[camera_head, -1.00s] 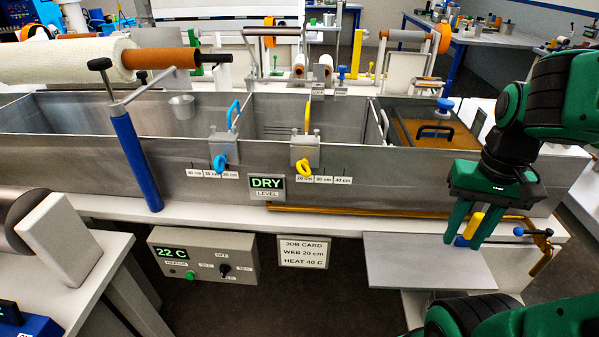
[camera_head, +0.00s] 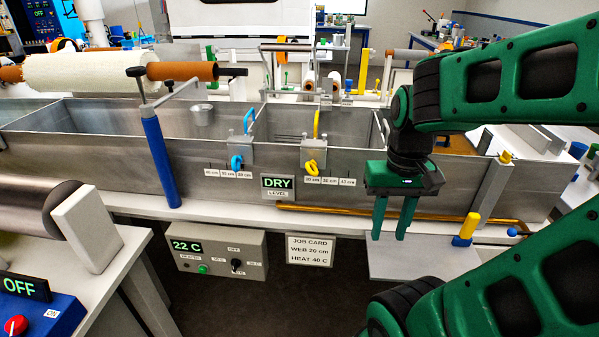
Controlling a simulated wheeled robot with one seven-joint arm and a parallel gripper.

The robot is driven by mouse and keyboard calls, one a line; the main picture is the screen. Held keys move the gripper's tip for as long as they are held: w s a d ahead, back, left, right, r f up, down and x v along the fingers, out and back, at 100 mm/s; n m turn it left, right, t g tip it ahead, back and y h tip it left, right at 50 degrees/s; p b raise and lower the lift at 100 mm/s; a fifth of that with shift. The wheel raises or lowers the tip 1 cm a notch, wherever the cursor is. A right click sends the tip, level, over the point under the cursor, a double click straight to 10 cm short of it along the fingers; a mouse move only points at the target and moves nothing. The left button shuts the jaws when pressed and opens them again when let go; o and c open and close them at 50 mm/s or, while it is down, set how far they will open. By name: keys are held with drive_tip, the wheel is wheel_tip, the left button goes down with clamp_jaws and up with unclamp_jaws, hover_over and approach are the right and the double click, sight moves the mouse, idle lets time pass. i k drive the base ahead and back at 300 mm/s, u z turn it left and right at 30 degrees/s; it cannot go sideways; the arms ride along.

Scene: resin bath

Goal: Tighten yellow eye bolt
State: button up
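The yellow eye bolt (camera_head: 310,168) sits on the front of a metal clamp block (camera_head: 318,150) on the tank's front wall, its ring facing outward. A yellow handle (camera_head: 317,123) rises behind the block. A label strip (camera_head: 330,181) with cm marks lies beside and below the bolt. My gripper (camera_head: 390,238) points down in front of the tank wall, to the right of and lower than the bolt, apart from it. Its two green fingers are spread with nothing between them. How tight the bolt is cannot be seen.
A blue eye bolt (camera_head: 237,162) sits on a similar block to the left. A blue post (camera_head: 160,160) stands before the tank. A yellow and blue piece (camera_head: 466,228) stands on the grey plate (camera_head: 420,256) right of my gripper. A brass rod (camera_head: 350,211) lies along the bench.

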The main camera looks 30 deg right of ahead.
sight(311, 165)
drive_tip(key=k, duration=1.85)
drive_tip(key=z, duration=0.45)
drive_tip(key=i, duration=1.7)
drive_tip(key=z, duration=0.1)
